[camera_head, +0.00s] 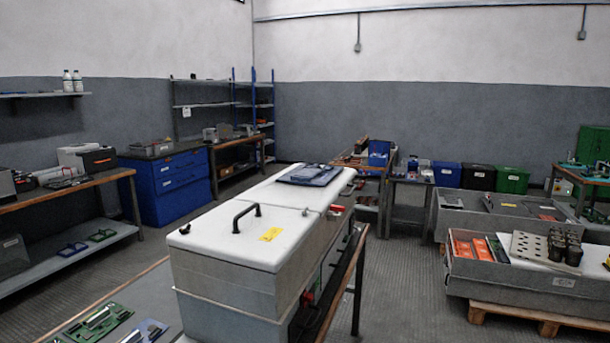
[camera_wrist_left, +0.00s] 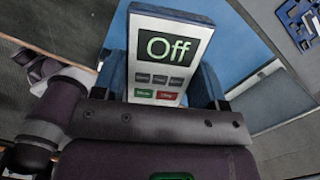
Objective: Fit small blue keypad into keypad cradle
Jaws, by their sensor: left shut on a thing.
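A small keypad (camera_wrist_left: 168,52) shows in the left wrist view, with a pale face, a screen reading "Off", several grey buttons, and a green and a red button. Its left edge looks blue. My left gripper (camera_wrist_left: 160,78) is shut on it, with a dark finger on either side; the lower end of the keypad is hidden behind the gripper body. No gripper shows in the head view. I cannot pick out the keypad cradle for sure in either view.
A long white-topped cabinet (camera_head: 240,235) with a black handle stands in the middle, with a flat blue-grey item (camera_head: 310,174) on its far end. A grey crate (camera_head: 500,281) stands right. Bare floor lies between cabinet and crate.

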